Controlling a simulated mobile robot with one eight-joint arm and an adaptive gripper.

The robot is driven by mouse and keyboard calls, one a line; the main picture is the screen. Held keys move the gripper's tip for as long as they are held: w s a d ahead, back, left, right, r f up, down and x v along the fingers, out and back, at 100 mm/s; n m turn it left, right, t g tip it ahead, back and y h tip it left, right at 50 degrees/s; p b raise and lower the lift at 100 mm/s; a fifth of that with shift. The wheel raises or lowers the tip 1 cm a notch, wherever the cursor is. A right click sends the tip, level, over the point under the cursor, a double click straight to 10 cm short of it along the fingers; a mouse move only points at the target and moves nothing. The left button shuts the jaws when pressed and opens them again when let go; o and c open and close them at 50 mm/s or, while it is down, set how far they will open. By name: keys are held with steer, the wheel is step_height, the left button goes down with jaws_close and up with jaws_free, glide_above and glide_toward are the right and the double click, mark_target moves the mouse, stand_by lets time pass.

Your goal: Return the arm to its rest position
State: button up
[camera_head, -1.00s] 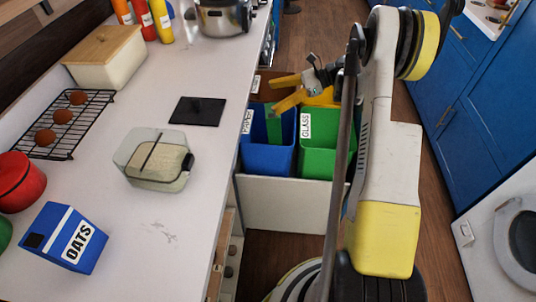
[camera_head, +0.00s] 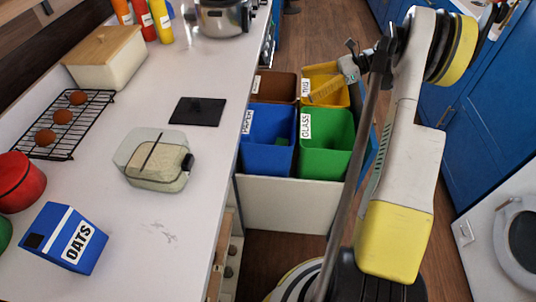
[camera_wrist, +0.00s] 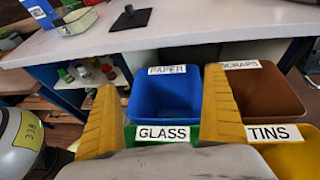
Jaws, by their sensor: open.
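My gripper (camera_head: 318,95) is up over the sorting bins, near the yellow tins bin (camera_head: 329,74). In the wrist view its two yellow fingers (camera_wrist: 160,82) stand well apart with nothing between them. Through the gap I see the blue paper bin (camera_wrist: 165,97) and part of the glass bin's label (camera_wrist: 163,134). My arm reaches from the lower right of the head view up to a bent elbow, then back left to the gripper. The gripper's far parts are small in the head view.
The green glass bin (camera_head: 327,150) and brown scraps bin (camera_head: 274,87) stand with the others in a pull-out beside the white counter (camera_head: 205,160). A bit of green shows inside the paper bin. Blue cabinets (camera_head: 450,130) and a washing machine (camera_head: 505,235) stand right.

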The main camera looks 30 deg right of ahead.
stand_by(0.4)
steer(key=s+a+r+n+g+h, duration=0.1)
steer(key=s+a+r+n+h, duration=0.25)
steer(key=a, duration=0.65)
steer(key=a+r+n+g+h, duration=0.1)
steer(key=a+r+n+h, duration=0.1)
steer(key=a+r+n, duration=0.55)
steer(key=s+a+f+n+t+h, duration=0.1)
steer(key=s+a+n+h, duration=0.2)
steer(key=s, duration=0.6)
steer(key=s+a+f+n+t+h, duration=0.2)
steer(key=s+a+n+h, duration=0.1)
steer(key=s+a+n, duration=0.4)
steer(key=s+n, duration=0.2)
steer(key=s, duration=0.1)
steer(key=shift+a+f+t+h, duration=0.3)
steer(key=shift+a+h, duration=0.05)
steer(key=shift+a, duration=0.05)
